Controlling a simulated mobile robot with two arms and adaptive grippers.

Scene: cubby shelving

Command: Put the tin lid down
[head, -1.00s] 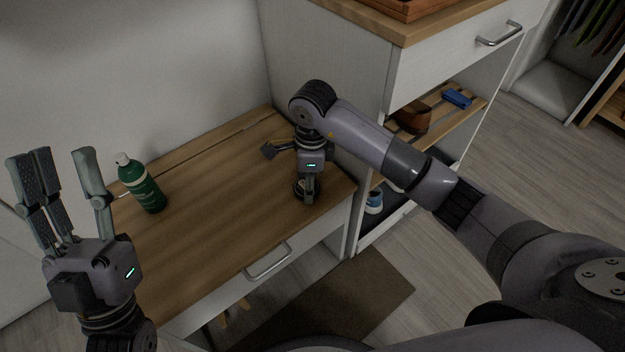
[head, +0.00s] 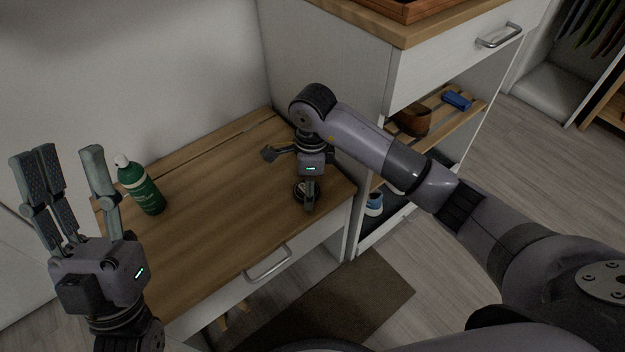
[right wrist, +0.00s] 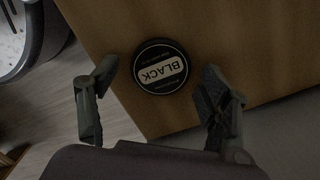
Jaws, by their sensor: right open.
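The tin lid (right wrist: 161,66) is a round black disc with a pale label reading BLACK. It lies flat, label up, on the wooden cabinet top near its front right edge. In the head view the lid (head: 299,190) is partly hidden behind a finger of my right gripper (head: 289,181). My right gripper (right wrist: 160,84) is open, with its fingers apart on either side of the lid in the right wrist view and a gap between them and it. My left gripper (head: 66,160) is open and empty, fingers pointing up, at the left of the head view.
A green bottle with a white cap (head: 141,184) stands on the wooden top (head: 210,215), close to my left gripper in the picture. A taller white cabinet (head: 345,75) rises on the right. The middle of the wooden top is clear.

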